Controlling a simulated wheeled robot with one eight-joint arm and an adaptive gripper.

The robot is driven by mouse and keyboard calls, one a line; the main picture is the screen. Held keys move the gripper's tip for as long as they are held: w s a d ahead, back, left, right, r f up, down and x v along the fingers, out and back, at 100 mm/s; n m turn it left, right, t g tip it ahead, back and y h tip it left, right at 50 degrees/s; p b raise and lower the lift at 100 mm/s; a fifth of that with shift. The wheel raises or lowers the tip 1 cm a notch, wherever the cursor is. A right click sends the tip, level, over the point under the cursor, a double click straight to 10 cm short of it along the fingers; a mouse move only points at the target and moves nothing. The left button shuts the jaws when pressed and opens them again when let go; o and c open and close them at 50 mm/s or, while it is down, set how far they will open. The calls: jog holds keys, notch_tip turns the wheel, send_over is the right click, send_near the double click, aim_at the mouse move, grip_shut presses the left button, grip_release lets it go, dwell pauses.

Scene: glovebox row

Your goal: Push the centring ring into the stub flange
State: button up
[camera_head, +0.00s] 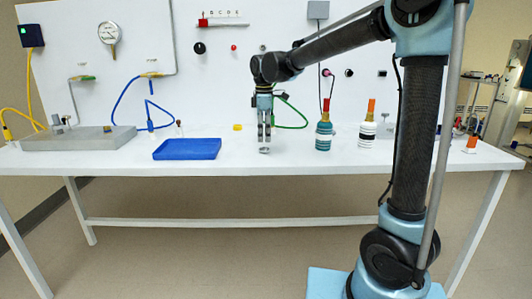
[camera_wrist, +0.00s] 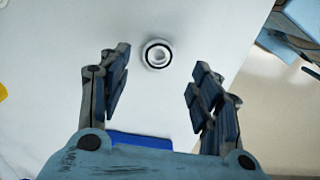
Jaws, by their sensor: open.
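My gripper (camera_head: 264,140) points straight down over the middle of the white table. In the wrist view its two fingers (camera_wrist: 161,74) are spread, with nothing held between them. A small round pale metal piece (camera_wrist: 157,54) with a dark ring in it lies just beyond the fingertips, roughly centred between them. In the head view the same small grey piece (camera_head: 264,150) is on the table right under the fingers. The dark ring looks like the centring ring's seal. I cannot tell whether the pale part around it is the stub flange or how deep the ring sits.
A blue tray (camera_head: 187,149) is left of my gripper, with a grey slab (camera_head: 78,138) farther left. A yellow piece (camera_head: 238,127) lies behind. Two banded bottles (camera_head: 323,136) (camera_head: 367,134) stand to the right. A panel with gauge and hoses backs the table. The front middle is clear.

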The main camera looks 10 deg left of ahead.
aim_at(264, 150)
jog(key=shift+w+f, duration=0.15)
jog(key=shift+f, duration=2.5)
jog(key=c, duration=1)
jog(key=shift+o, duration=0.2)
notch_tip(264, 150, up, 10)
